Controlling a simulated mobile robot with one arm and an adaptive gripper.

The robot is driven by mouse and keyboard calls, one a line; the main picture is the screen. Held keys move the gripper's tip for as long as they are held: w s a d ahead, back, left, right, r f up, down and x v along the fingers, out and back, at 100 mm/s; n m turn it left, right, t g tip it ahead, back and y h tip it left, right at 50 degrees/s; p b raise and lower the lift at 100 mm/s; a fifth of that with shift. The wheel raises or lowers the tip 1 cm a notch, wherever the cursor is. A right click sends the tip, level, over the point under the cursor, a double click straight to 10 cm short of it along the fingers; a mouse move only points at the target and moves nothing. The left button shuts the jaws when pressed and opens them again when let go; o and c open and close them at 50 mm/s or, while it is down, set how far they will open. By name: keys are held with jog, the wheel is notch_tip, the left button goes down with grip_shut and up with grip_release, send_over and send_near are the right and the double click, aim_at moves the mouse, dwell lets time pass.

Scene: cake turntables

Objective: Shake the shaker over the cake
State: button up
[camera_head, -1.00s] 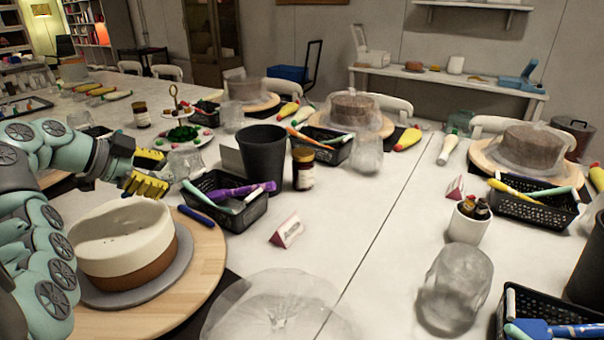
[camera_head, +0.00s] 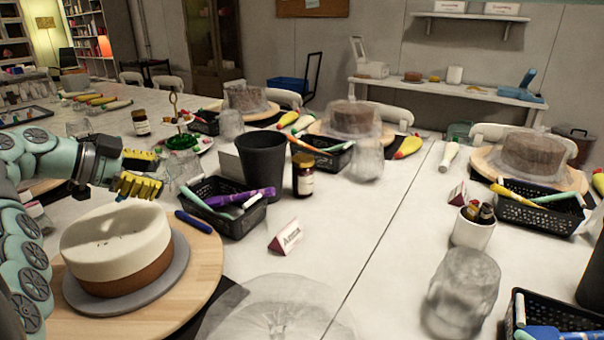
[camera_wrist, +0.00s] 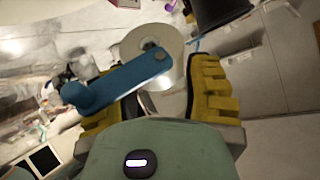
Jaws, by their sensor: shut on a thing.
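The cake (camera_head: 105,240), cream above and brown below, sits on a grey round board (camera_head: 165,290) at the lower left. My gripper (camera_head: 140,175) has yellow fingers and is just above and behind the cake's back edge in the head view. In the head view only a small blue bit shows below the fingers; the rest of the shaker is hidden. A pale disc beyond the shaker in the wrist view is unclear.
A wooden turntable (camera_head: 205,262) carries the board, with a blue pen-like tool (camera_head: 193,222) on it. A black basket (camera_head: 240,222), dark cup (camera_head: 262,155), brown jar (camera_head: 303,175) and name card (camera_head: 285,237) stand to the right. A clear dome (camera_head: 275,310) lies in front.

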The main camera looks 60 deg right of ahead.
jog(key=shift+d, duration=0.1)
jog(key=shift+s+d+r+b, duration=0.2)
jog(key=shift+s+b, duration=0.05)
jog(key=shift+b, duration=0.05)
jog(key=shift+w+a+f+b, duration=0.2)
jog(key=shift+w+f+b, duration=0.1)
jog(key=shift+b, duration=0.35)
jog(key=shift+a+r, duration=0.15)
jog(key=w+b, duration=0.1)
jog(key=b, duration=0.1)
jog(key=shift+d+f+t+y+b, duration=0.3)
jog(key=shift+d+f+y+b, duration=0.05)
jog(key=shift+d+f+y, duration=0.05)
jog(key=shift+w+d+y+b, duration=0.15)
jog(key=shift+w+y+b, duration=0.15)
jog(key=shift+b, duration=0.3)
jog(key=shift+r, duration=0.1)
jog(key=shift+w+a+r+p, duration=0.15)
jog(key=shift+w+a, duration=0.15)
jog(key=shift+w, duration=0.15)
jog(key=shift+w+a+p, duration=0.15)
jog(key=shift+w+a, duration=0.1)
jog(key=shift+w, duration=0.15)
